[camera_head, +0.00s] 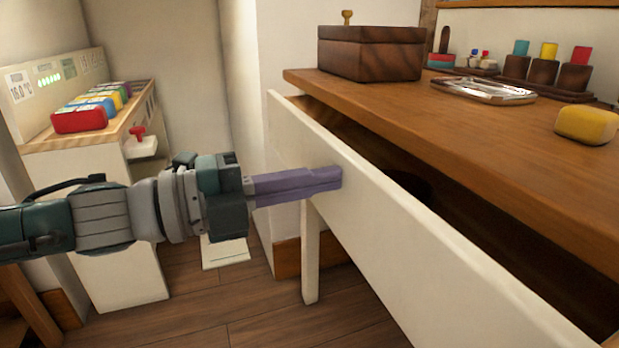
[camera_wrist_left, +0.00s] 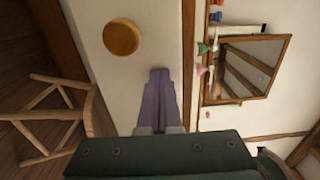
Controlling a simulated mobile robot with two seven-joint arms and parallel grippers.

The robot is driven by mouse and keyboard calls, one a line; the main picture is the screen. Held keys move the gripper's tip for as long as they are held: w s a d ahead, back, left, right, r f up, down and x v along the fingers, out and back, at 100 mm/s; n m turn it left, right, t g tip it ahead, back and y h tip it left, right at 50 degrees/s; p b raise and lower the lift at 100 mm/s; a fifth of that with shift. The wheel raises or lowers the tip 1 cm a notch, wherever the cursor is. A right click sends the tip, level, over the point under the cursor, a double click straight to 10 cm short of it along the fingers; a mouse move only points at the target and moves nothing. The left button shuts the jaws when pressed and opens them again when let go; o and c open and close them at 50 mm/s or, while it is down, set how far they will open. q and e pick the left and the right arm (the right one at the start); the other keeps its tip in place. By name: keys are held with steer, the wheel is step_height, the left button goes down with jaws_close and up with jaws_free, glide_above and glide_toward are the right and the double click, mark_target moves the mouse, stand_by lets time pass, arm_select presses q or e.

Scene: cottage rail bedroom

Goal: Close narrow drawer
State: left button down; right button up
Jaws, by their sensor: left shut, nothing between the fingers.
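The drawer with a long white front panel (camera_head: 385,235) stands partly out from under a wooden top (camera_head: 470,120). A dark gap shows between the panel and the top. My left gripper (camera_head: 338,178) comes from the left, its purple fingers shut and empty, tips at the outer face of the panel near its upper edge. They appear to touch it. In the left wrist view, the shut fingers (camera_wrist_left: 160,75) point along a pale panel (camera_wrist_left: 90,15) with a round wooden knob (camera_wrist_left: 121,38); I cannot tell whether this is the same panel. My right gripper is not in view.
On the top stand a dark wooden box (camera_head: 370,52), a silver tray (camera_head: 484,91), a yellow block (camera_head: 587,125) and several coloured pegs. A white cabinet (camera_head: 120,245) with coloured items stands left, behind my arm. The wrist view shows a framed mirror (camera_wrist_left: 245,65) and a wooden chair (camera_wrist_left: 48,115).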

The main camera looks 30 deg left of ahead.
mark_target(377, 171)
arm_select(q)
steer(key=b+x, duration=0.1)
steer(key=x, duration=0.5)
steer(key=shift+w, duration=0.15)
steer(key=shift+x, duration=0.75)
steer(key=shift+f, duration=0.15)
